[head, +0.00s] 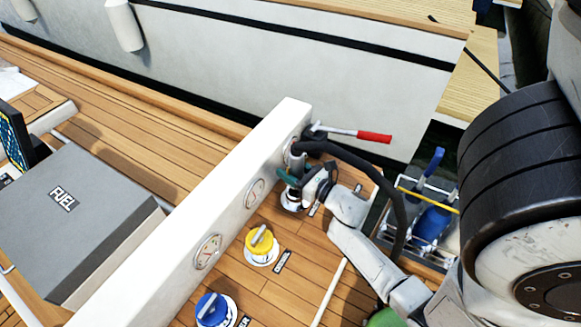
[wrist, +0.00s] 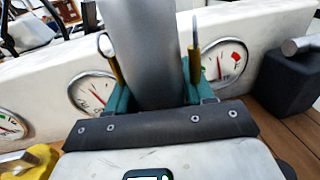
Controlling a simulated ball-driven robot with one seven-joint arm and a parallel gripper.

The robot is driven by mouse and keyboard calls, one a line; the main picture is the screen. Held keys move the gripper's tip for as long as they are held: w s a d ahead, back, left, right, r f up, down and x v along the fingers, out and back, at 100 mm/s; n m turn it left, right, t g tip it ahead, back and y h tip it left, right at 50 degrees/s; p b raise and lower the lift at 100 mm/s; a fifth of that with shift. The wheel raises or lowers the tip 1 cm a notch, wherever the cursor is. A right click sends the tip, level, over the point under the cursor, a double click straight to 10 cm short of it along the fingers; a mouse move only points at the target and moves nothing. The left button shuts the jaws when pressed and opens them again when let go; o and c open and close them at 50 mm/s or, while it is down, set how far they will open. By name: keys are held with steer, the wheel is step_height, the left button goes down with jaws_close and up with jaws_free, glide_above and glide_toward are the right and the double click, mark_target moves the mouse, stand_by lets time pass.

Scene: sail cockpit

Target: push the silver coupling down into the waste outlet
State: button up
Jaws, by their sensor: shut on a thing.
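The silver coupling (wrist: 145,55) is a smooth grey cylinder filling the middle of the wrist view, between my two teal fingers with brass-coloured tips. My gripper (head: 288,177) is shut on it beside the white panel in the head view; it also shows in the wrist view (wrist: 155,85). In the head view the coupling is small and partly hidden by the fingers and the black hose (head: 372,165). The waste outlet (head: 291,204) is a round metal fitting in the deck directly below my gripper. Whether the coupling touches or sits inside it cannot be told.
The white panel (head: 170,235) with round gauges stands close to my gripper. A red-handled lever (head: 372,137) juts out above. A yellow cap (head: 260,242) and a blue cap (head: 214,308) sit on the deck nearer. A crate with blue bottles (head: 432,222) stands right.

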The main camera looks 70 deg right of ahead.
steer(key=shift+f+b, duration=1.05)
steer(key=shift+f, duration=0.95)
steer(key=shift+b, duration=0.8)
